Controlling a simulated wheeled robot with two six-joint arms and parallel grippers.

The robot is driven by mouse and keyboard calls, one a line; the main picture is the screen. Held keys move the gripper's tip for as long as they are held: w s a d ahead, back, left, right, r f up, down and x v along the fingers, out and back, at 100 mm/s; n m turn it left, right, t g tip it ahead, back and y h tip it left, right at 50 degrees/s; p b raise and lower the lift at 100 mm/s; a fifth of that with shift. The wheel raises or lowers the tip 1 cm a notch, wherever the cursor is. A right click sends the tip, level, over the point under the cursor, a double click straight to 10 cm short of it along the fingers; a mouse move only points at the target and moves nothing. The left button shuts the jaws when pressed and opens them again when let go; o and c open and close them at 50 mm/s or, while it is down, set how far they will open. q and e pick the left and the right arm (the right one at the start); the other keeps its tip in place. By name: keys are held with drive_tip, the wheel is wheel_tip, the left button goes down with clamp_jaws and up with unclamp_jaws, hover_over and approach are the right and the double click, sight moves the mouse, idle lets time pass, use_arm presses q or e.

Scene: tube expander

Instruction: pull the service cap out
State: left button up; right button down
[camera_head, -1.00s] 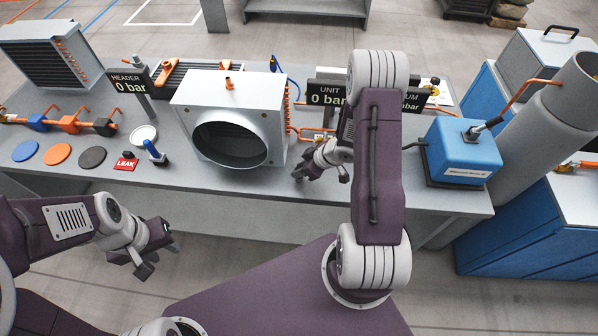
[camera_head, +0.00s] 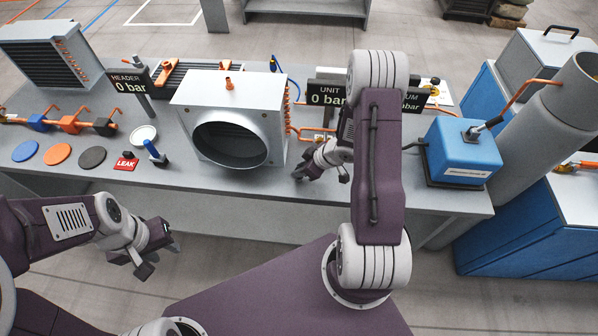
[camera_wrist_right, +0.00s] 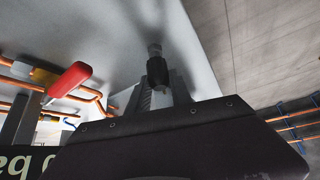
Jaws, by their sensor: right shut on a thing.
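The gripper's body hides the lower part of the view. In the head view my arm and wrist hide the cap. My left gripper (camera_head: 147,258) is open and empty, in front of the bench, apart from everything.
A red handle (camera_wrist_right: 70,79) and copper pipes (camera_wrist_right: 100,98) are close to the left of the right gripper. A blue pump box (camera_head: 462,150) stands to the right. Coloured discs (camera_head: 57,153), a LEAK tag (camera_head: 126,163) and a blue-handled tool (camera_head: 154,151) are at left.

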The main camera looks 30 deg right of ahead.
drive_tip(key=shift+r+p, duration=0.65)
drive_tip(key=shift+p, duration=0.15)
idle(0.6)
drive_tip(key=shift+r+p, duration=2.3)
drive_tip(key=shift+p, duration=0.2)
